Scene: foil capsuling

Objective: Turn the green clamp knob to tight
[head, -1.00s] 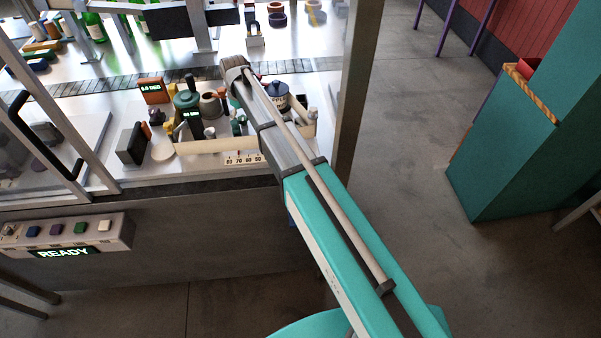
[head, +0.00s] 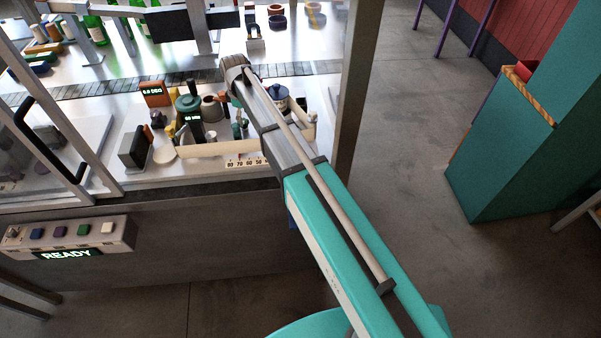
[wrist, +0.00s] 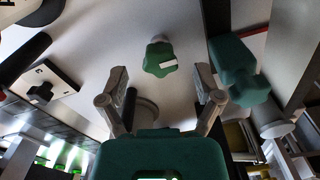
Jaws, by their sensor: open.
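The green clamp knob (wrist: 157,56) shows in the wrist view as a lobed knob with a white mark pointing right and slightly up. It stands ahead of a pale grey panel. My gripper (wrist: 161,76) is open, with one grey finger on each side of the knob's line, and nothing is held between them. The fingertips appear apart from the knob; the depth gap is hard to judge. In the head view my gripper's teal body (head: 187,103) is over the bench station, and I cannot make out the green knob there.
In the wrist view a black knob on a white plate (wrist: 41,92) is at left and a teal block (wrist: 235,72) is close to the right finger. In the head view a numbered scale (head: 246,162) is at the bench front, and a frame post (head: 349,100) stands right of my arm.

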